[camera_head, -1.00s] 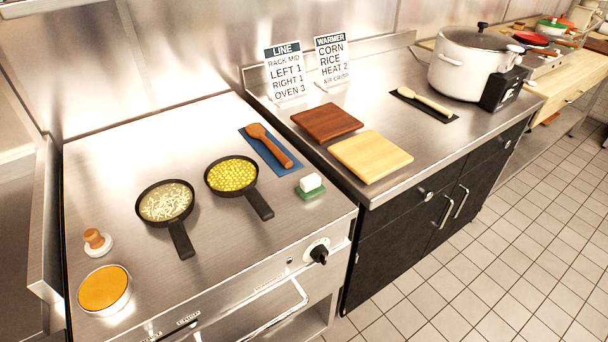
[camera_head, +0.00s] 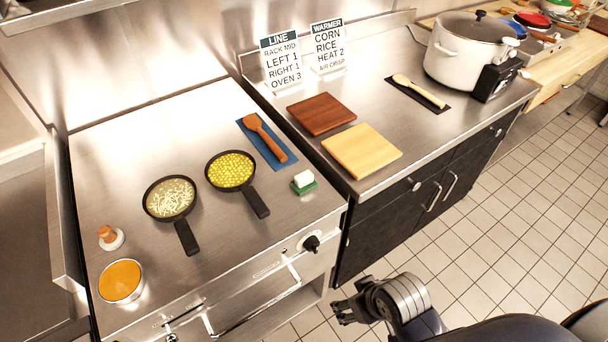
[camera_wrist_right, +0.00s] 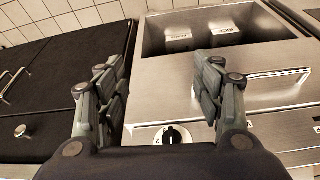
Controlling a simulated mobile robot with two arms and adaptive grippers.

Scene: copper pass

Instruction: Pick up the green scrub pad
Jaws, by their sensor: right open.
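My right gripper (camera_head: 346,309) is in front of the counter, lower than the top and apart from the pad. In the right wrist view my right gripper (camera_wrist_right: 160,95) shows its two fingers spread with nothing between them. The pad does not show clearly in that view. My left gripper is not in view.
Two pans, one of corn (camera_head: 231,170) and one of rice (camera_head: 171,198), stand left of the pad. A wooden spoon (camera_head: 264,138) lies on a blue mat behind it. A control knob (camera_head: 311,243) sticks out from the front panel. Cutting boards (camera_head: 362,151) lie to the right.

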